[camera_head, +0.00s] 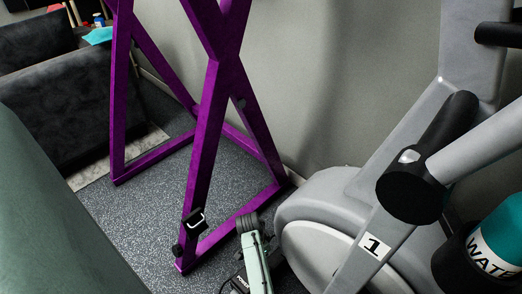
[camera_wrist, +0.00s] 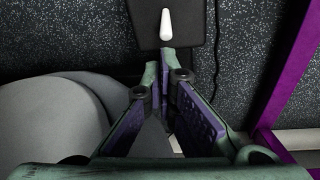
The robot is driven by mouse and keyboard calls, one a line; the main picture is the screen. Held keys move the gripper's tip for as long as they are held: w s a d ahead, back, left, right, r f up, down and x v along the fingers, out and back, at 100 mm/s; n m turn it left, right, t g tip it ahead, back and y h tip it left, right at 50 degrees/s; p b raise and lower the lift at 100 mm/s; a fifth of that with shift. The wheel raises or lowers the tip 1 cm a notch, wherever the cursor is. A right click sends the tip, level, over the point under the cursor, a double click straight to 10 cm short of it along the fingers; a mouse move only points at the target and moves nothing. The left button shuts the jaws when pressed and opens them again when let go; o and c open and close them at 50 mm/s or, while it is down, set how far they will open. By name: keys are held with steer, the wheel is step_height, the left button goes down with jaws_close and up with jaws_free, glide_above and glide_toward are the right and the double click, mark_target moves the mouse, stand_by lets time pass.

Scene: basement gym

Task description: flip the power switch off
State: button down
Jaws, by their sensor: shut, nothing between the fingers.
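In the wrist view, a white switch lever (camera_wrist: 166,24) stands on a dark plate (camera_wrist: 192,30) at the top centre. I cannot tell from its angle which position it is in. My gripper (camera_wrist: 163,72) has green and purple fingers that converge just below the lever in the picture. It is shut with nothing between the fingers, and a gap shows between the tips and the lever. In the head view, the lever is not clearly visible, and part of my arm shows at the bottom centre.
A purple metal rack (camera_head: 205,150) stands left of centre, its foot close to my arm. A grey exercise bike (camera_head: 330,215) with a bottle (camera_head: 495,245) is on the right. A cable (camera_wrist: 226,115) runs over the speckled floor (camera_head: 130,225). A dark sofa (camera_head: 65,100) is at the left.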

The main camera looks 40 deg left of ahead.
steer(key=shift+w+d+f, duration=0.1)
steer(key=shift+w+f, duration=0.05)
steer(key=shift+f, duration=0.75)
steer(key=shift+w+d+f, duration=0.1)
steer(key=shift+f, duration=0.8)
